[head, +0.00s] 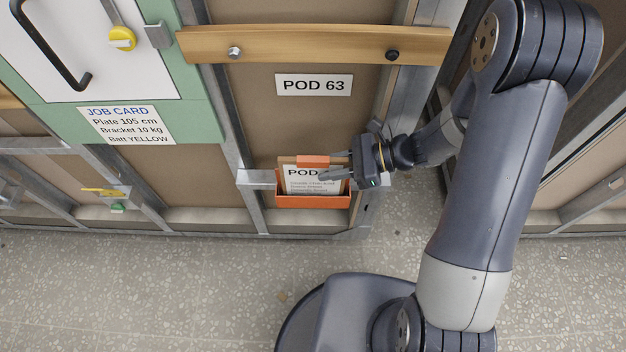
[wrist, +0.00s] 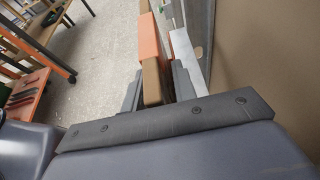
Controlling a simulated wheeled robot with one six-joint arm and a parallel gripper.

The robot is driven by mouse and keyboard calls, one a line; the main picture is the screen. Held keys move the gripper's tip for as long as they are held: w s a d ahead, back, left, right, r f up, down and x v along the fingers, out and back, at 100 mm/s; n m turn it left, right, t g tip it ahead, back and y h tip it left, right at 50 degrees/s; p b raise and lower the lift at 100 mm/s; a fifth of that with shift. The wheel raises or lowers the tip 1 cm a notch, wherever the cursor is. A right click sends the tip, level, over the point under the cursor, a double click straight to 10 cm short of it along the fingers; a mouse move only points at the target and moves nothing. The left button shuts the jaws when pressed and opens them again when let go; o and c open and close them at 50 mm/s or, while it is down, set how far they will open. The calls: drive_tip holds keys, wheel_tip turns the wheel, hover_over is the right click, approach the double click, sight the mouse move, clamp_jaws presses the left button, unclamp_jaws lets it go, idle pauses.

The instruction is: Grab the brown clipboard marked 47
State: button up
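The brown clipboard (head: 287,161) with an orange clip (head: 314,161) stands upright in an orange holder (head: 312,202) low on the pod wall. Its white sheet reads "POD"; my gripper hides the rest, so I cannot read a number. My gripper (head: 322,165) reaches in from the right, with its fingers over the clipboard's right part. In the wrist view the brown edge of the clipboard (wrist: 152,82) stands between the two fingers of my gripper (wrist: 158,68). The fingers are apart, with a gap showing on the right side of the board.
A "POD 63" sign (head: 314,84) and a wooden rail (head: 310,45) are on the wall above. A job card (head: 127,125) hangs at the left on a green panel. Metal studs frame the wall. The speckled floor (head: 180,290) in front is clear.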

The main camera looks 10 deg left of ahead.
clamp_jaws()
drive_tip(key=shift+r, duration=0.1)
idle(0.4)
